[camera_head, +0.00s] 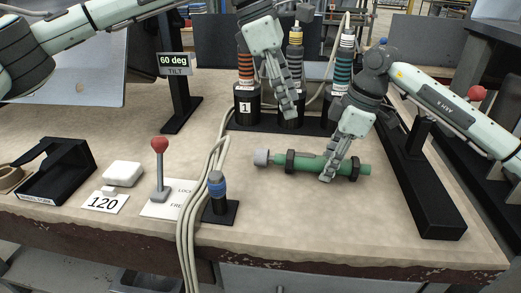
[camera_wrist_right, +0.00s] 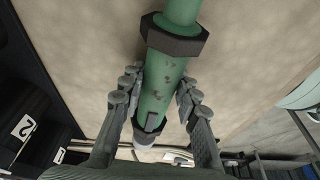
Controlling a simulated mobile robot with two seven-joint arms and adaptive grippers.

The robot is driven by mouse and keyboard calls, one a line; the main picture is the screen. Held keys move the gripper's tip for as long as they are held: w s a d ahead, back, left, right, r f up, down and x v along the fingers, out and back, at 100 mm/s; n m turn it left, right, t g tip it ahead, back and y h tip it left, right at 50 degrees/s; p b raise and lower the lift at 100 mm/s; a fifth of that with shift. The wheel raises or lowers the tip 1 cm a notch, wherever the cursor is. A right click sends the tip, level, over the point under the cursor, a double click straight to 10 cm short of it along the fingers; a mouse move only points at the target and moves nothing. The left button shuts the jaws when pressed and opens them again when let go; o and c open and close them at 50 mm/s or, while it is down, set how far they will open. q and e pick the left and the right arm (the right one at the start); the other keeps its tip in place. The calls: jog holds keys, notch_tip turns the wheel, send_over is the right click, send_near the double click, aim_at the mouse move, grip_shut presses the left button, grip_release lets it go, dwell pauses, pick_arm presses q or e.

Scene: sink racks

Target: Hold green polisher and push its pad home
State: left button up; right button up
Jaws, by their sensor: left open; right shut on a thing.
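The green polisher (camera_head: 309,163) lies sideways near the middle right of the bench, with two dark collars around its body. Its grey pad (camera_head: 261,157) is at its left end, and the pad also shows near the bottom of the right wrist view (camera_wrist_right: 146,138). My right gripper (camera_head: 327,176) is shut on the polisher's body between the collars; its fingers sit on both sides of the body in the right wrist view (camera_wrist_right: 160,88). I cannot tell whether the polisher touches the bench. My left gripper (camera_head: 289,112) is open and empty, above and behind the polisher.
Striped tools stand in a dark rack (camera_head: 246,104) behind the left gripper. A red-knobbed lever (camera_head: 159,165), a blue-topped post (camera_head: 218,190) and cables (camera_head: 196,200) stand to the left. A black bar fixture (camera_head: 425,190) is at right. The bench front is clear below the polisher.

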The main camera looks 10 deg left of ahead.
aim_at(262, 150)
pick_arm(q)
jog(key=a+f+y, duration=0.4)
jog(key=a, duration=0.1)
jog(key=shift+s+f, duration=0.2)
jog(key=shift+s, duration=0.1)
jog(key=shift+f, duration=4.9)
jog(key=shift+c, duration=0.6)
